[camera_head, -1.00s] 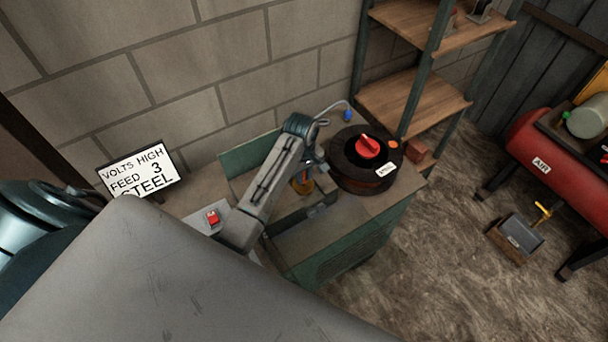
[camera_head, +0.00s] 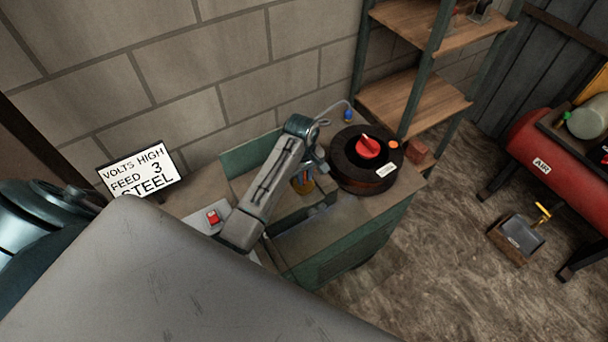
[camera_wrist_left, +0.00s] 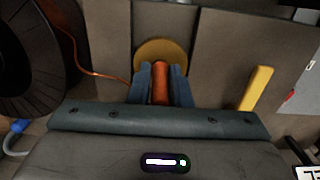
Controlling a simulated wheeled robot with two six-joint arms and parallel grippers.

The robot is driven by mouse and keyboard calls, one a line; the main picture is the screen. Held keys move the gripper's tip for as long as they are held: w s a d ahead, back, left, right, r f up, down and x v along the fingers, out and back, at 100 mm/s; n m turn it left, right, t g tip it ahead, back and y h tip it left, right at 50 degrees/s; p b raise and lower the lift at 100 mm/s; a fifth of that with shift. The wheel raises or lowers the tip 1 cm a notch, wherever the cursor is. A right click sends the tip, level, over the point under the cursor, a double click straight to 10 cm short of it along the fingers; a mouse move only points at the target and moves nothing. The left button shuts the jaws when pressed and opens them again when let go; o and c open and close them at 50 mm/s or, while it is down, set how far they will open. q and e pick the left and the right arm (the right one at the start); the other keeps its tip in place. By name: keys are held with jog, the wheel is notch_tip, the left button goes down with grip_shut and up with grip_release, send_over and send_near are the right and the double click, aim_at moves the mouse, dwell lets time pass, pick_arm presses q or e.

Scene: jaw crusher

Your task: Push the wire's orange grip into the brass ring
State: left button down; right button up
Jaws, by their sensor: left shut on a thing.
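My left gripper (camera_wrist_left: 162,88) is shut on the wire's orange grip (camera_wrist_left: 160,84), which stands between its two blue-grey fingers in the left wrist view. The brass ring (camera_wrist_left: 158,48) is a round brass disc directly beyond the fingertips. Its middle is hidden by the grip and fingers, so I cannot tell whether the grip is inside it. The copper-orange wire (camera_wrist_left: 98,73) runs from the black spool (camera_wrist_left: 30,70) towards the gripper. In the head view the brass ring (camera_head: 303,186) shows partly below my wrist. My right gripper is not in view.
The spool (camera_head: 350,178) with a red knob (camera_head: 367,147) sits on the green machine (camera_head: 345,243), right of my arm. A yellow lever (camera_wrist_left: 257,89) stands right of the ring.

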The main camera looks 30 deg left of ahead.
pick_arm(q)
jog(key=shift+f, duration=0.45)
jog(key=c, duration=1.3)
grip_release()
jog(key=shift+o, duration=0.2)
